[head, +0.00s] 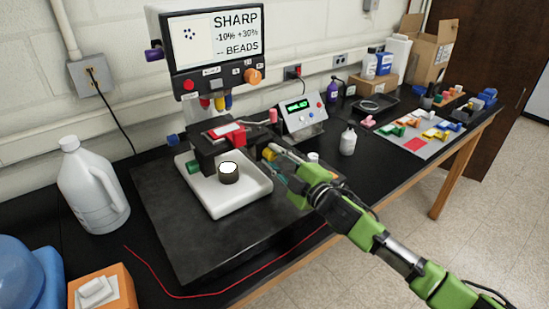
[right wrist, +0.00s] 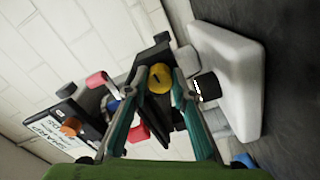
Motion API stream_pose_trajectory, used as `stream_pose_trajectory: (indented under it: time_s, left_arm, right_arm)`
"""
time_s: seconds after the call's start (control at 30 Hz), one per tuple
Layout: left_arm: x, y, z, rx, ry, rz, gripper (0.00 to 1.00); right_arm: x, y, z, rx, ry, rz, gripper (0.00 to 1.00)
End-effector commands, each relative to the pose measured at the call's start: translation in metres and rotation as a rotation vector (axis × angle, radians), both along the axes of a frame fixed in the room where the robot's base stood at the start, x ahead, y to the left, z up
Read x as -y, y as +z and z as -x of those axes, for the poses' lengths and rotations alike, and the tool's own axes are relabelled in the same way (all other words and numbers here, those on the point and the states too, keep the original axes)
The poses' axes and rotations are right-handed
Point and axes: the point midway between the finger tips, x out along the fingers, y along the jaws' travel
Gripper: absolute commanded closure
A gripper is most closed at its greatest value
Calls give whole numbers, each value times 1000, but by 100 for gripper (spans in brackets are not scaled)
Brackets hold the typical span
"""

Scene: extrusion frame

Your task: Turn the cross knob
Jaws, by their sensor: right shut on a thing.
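A yellow knob (head: 269,154) sticks out of the right side of the dark stage device (head: 212,155). In the right wrist view the yellow knob (right wrist: 159,78) has a dark mark on its face and sits between the fingertips. I take it as the cross knob, though a cross shape is not clear. My right gripper (head: 277,160) reaches in from the right and is shut on it; its two teal fingers (right wrist: 159,80) lie on either side. My left gripper is not in view.
The device stands on a white tray (head: 248,197) holding a dark round part with a white top (head: 228,172). A display (head: 212,48) hangs above. A green knob (head: 193,167) and blue knob (head: 172,140) are left.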

Motion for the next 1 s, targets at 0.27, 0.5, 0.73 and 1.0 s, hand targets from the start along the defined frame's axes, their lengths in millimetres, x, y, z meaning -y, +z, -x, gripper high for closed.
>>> stream_pose_trajectory:
  time_s: [0.27,0.5,0.73,1.0]
  left_arm:
    - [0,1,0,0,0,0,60]
    - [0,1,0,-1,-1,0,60]
    - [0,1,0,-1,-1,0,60]
    - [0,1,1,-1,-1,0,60]
  right_arm:
    - [0,0,0,92,0,129,98]
    - [0,0,0,129,0,180,98]
    - [0,-1,0,137,0,191,98]
    - [0,-1,0,136,0,190,74]
